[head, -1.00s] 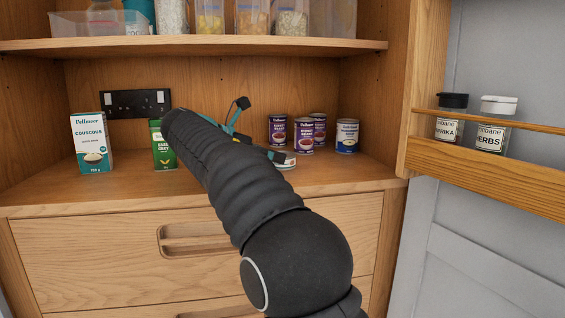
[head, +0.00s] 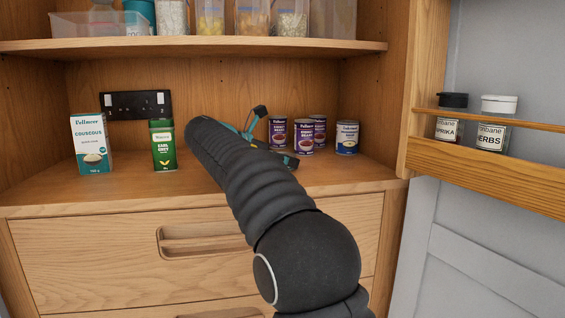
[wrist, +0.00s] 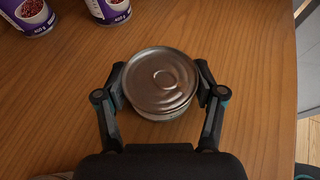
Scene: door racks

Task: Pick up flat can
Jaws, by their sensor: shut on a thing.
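The flat can (wrist: 160,80) is a low round silver tin with a ring-pull lid, upright in the wrist view. My gripper (wrist: 161,92) is shut on it, with one finger against each side. In the head view my gripper (head: 289,160) is partly hidden behind my arm, and I cannot make out the flat can there. Whether the can touches the shelf or is slightly above it, I cannot tell.
Several upright cans (head: 304,138) stand behind and right of my gripper; two purple ones (wrist: 115,10) show in the wrist view. A green tea tin (head: 163,145) and couscous box (head: 91,144) stand left. An upper shelf (head: 200,46) is overhead. A door rack (head: 480,165) holds jars at right.

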